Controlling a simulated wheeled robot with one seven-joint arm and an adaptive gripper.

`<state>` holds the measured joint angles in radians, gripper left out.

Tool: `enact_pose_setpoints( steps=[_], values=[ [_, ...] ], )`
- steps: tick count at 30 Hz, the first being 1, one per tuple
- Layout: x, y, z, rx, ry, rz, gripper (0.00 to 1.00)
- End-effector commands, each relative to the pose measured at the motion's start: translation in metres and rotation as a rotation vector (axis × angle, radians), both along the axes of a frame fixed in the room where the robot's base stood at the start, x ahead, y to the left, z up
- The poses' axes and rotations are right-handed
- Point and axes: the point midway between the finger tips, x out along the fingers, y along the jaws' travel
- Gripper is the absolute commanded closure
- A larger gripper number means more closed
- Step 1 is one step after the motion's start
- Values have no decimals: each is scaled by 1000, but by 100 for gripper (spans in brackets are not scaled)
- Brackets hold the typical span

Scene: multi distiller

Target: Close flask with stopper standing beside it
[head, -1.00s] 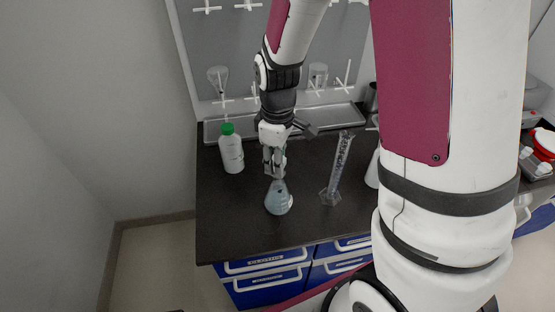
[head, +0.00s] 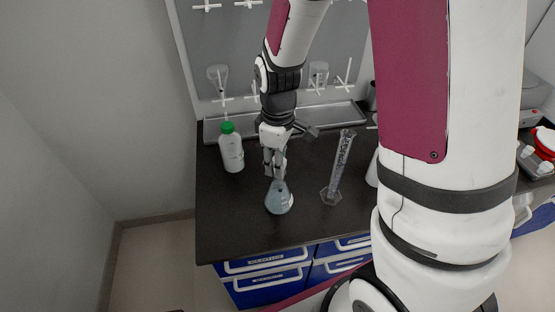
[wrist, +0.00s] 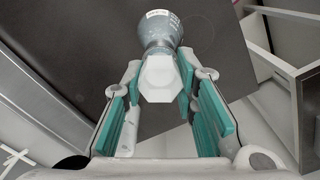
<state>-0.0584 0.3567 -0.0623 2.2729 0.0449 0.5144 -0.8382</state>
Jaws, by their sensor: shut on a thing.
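The flask (head: 279,201), conical with blue-grey contents, stands upright on the dark bench; its body also shows in the wrist view (wrist: 158,28). My gripper (head: 275,174) is directly above it, with its fingers at the flask's neck. In the wrist view the teal-padded fingers (wrist: 160,82) are shut on the stopper (wrist: 160,78), a pale piece with a hexagonal top. The stopper lines up with the flask's mouth and covers it from view. I cannot tell how deep it sits in the neck.
A white bottle with a green cap (head: 230,150) stands behind and left of the flask. A tall graduated cylinder (head: 339,168) stands to the right. A grey tray (head: 222,126) lies along the back. The bench (head: 235,225) is clear in front and at left.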

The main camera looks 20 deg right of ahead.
Motion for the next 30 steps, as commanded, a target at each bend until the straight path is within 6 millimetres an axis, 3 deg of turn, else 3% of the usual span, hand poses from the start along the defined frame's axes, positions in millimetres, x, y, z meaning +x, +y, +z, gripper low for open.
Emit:
enact_pose_setpoints(
  steps=[8, 9, 12, 23, 30],
  values=[
    [0, 0, -6, 0, 0, 0, 88],
    [0, 0, -6, 0, 0, 0, 69],
    [0, 0, -5, 0, 0, 0, 50],
    [0, 0, -2, 0, -1, 0, 50],
    [2, 0, 33, 0, -7, 1, 50]
  ],
)
